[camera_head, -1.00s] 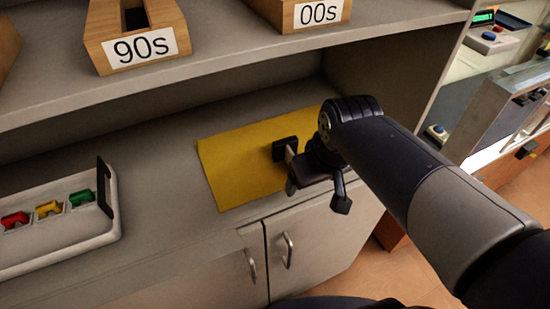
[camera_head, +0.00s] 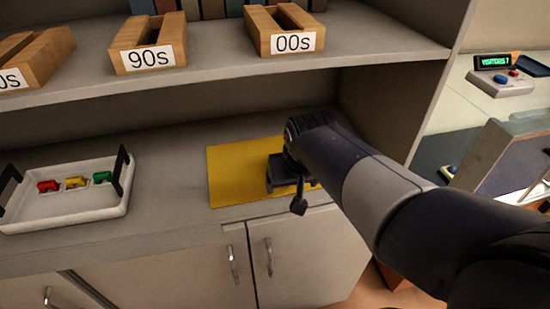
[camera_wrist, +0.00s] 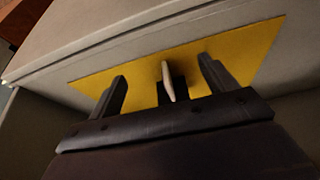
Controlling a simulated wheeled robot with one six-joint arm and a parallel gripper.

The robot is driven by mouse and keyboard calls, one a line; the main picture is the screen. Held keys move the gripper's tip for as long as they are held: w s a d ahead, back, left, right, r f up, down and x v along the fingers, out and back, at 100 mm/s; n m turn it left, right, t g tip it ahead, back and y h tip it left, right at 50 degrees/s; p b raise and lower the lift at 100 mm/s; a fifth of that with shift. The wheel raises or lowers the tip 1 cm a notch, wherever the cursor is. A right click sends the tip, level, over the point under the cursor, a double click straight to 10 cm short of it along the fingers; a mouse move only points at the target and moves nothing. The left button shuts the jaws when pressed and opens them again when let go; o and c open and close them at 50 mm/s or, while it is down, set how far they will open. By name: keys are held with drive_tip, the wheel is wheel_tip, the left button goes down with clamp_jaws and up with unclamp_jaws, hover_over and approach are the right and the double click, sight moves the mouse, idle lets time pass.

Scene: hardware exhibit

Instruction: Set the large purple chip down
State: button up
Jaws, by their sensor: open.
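My gripper (camera_head: 290,182) is over the yellow mat (camera_head: 232,178) on the lower shelf. In the wrist view, the gripper (camera_wrist: 163,86) is open, its two dark fingers spread over the yellow mat (camera_wrist: 240,50). A thin pale upright piece (camera_wrist: 168,80) stands between the fingers, apart from both, with a dark part behind it. It may be the chip seen edge-on, but no purple shows and I cannot tell. I cannot tell whether it rests on the mat. In the head view my arm and gripper hide the area between the fingers.
A white tray (camera_head: 75,212) with black handles holds red, yellow and green pieces to the left. Wooden holders labelled 90s (camera_head: 148,45) and 00s (camera_head: 285,32) stand on the upper shelf. That shelf overhangs the mat. Cabinet doors (camera_head: 310,255) are below; bare counter lies between tray and mat.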

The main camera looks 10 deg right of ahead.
drive_tip(key=w+p, duration=0.1)
drive_tip(key=w, duration=0.7)
drive_tip(key=shift+w+d, duration=0.15)
drive_tip(key=shift+w, duration=0.15)
drive_tip(key=x, duration=0.5)
drive_tip(key=shift+c, duration=0.2)
drive_tip(key=c, duration=1.1)
drive_tip(key=shift+c, duration=0.2)
